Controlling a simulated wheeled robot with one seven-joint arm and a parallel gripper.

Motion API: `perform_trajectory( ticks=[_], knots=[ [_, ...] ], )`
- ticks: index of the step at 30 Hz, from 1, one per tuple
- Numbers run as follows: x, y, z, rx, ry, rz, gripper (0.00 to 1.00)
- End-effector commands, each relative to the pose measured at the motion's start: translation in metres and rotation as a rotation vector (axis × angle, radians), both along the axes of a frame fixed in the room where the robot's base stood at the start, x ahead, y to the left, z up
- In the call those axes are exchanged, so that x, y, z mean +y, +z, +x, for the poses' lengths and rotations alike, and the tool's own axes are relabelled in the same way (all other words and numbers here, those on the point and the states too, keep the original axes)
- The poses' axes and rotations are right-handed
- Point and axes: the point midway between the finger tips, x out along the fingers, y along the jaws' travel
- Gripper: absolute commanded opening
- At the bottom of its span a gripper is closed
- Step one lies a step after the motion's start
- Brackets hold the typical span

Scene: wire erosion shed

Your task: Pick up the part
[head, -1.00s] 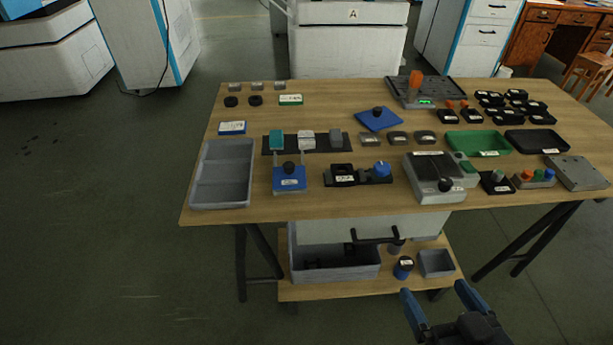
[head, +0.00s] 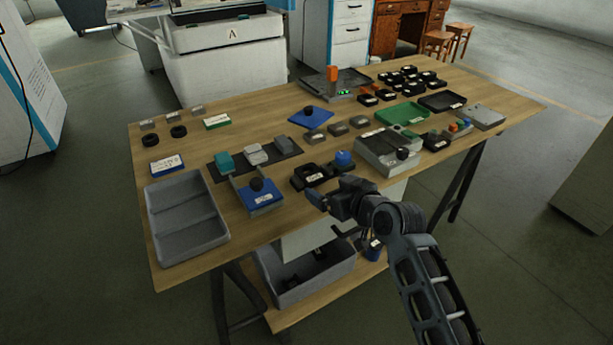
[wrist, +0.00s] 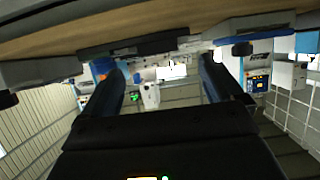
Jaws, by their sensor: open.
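Which piece is the part cannot be told from the frames. In the head view, a teal block (head: 225,162), a light grey block (head: 257,154) and a darker grey block (head: 284,145) stand on a black strip (head: 232,172). Three dark grey blocks (head: 336,130) lie in a row further right. Three small grey pieces (head: 172,116) lie at the back left. My gripper (head: 317,201) is at the table's front side, close by the black fixture with a blue knob (head: 343,159). In the wrist view my gripper (wrist: 163,86) is open, with nothing between its fingers.
A grey divided tray (head: 187,252) stands at the table's front left corner. A blue fixture with a black knob (head: 262,199) is left of my gripper, a grey device (head: 385,155) right of it. A grey bin (head: 300,290) is on the shelf below. Wood is clear at front centre-left.

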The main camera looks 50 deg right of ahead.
Motion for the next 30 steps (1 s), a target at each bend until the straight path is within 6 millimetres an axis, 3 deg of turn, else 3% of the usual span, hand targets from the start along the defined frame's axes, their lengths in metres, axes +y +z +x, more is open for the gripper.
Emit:
perform_trajectory(
  ticks=[10, 20, 30],
  knots=[
    [-0.014, -0.020, 0.038, 0.000, 0.000, 0.000, 0.94],
    [-0.015, -0.023, 0.043, 0.000, 0.000, 0.000, 0.94],
    [-0.015, -0.023, 0.043, 0.000, 0.000, 0.000, 0.61]
  ],
)
